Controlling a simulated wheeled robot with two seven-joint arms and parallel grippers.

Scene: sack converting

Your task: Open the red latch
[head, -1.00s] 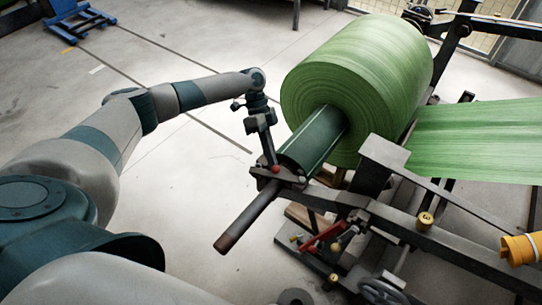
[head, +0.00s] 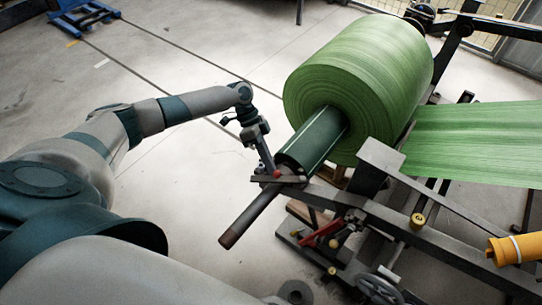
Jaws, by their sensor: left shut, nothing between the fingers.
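The latch is a dark flat bar with a red knob (head: 277,174), lying across the shaft (head: 250,217) where it comes out of the green roll's core. My left gripper (head: 270,169) is shut and empty. It points down, its fingertips right beside the red knob on its left. I cannot tell whether they touch it. The gripper covers part of the latch's far side. The bar looks laid over the shaft, but its hinge is too small to make out. My right gripper is not in view.
The big green roll (head: 350,85) stands just behind the latch, its web (head: 475,145) running right. A red lever (head: 322,234) sits lower. A yellow cylinder (head: 515,249) is at right.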

